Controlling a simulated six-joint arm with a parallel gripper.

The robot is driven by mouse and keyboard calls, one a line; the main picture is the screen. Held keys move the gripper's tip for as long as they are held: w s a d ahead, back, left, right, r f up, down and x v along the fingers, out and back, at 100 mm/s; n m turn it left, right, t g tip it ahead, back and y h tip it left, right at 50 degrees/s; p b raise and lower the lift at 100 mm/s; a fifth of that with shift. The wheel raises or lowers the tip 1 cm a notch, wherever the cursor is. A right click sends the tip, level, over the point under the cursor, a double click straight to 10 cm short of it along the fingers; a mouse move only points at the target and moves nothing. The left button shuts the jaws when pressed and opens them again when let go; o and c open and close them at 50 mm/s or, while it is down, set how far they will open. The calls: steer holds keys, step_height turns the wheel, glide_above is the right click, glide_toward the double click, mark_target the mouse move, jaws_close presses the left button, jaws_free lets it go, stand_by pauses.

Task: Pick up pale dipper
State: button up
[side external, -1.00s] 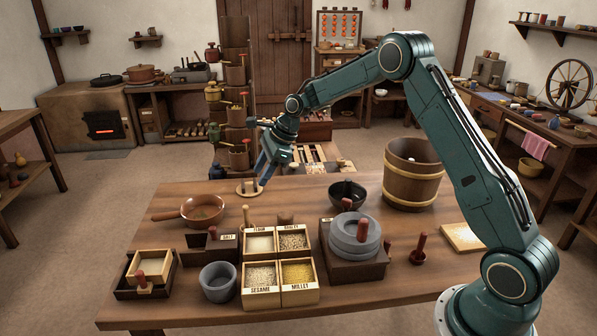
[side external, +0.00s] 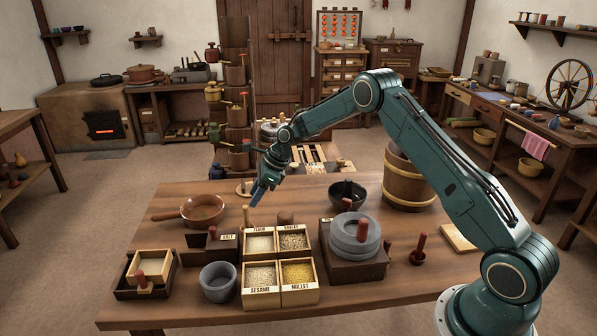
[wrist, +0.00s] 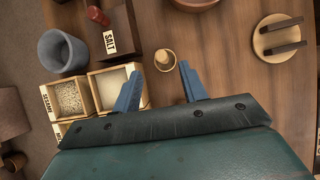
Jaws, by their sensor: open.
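The pale dipper (side external: 247,216) is a small light-wood piece that stands upright on the table just behind the flour compartment. In the wrist view the dipper (wrist: 164,60) shows from above as a round pale cup with a stub handle. My gripper (side external: 254,203) points down over it in the side view. In the wrist view my blue fingers (wrist: 160,77) are spread apart, with the dipper between and just beyond their tips. Nothing is held. The gap in height between the tips and the dipper is hard to judge.
The grain boxes (side external: 262,260) stand close in front of the dipper, with the salt box (side external: 212,244) at left. A copper pan (side external: 203,209) lies farther left. Right are a dark bowl (side external: 347,196) and quern stones (side external: 352,238).

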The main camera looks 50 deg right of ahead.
glide_above(245, 225)
steer(key=s+d, duration=0.1)
steer(key=d, duration=0.1)
steer(key=shift+f, duration=2.05)
steer(key=shift+s+a, duration=0.1)
steer(key=shift+a, duration=0.15)
steer(key=shift+d+x, duration=0.2)
steer(key=shift+x, duration=2.5)
steer(key=shift+s+d, duration=0.1)
jaws_close()
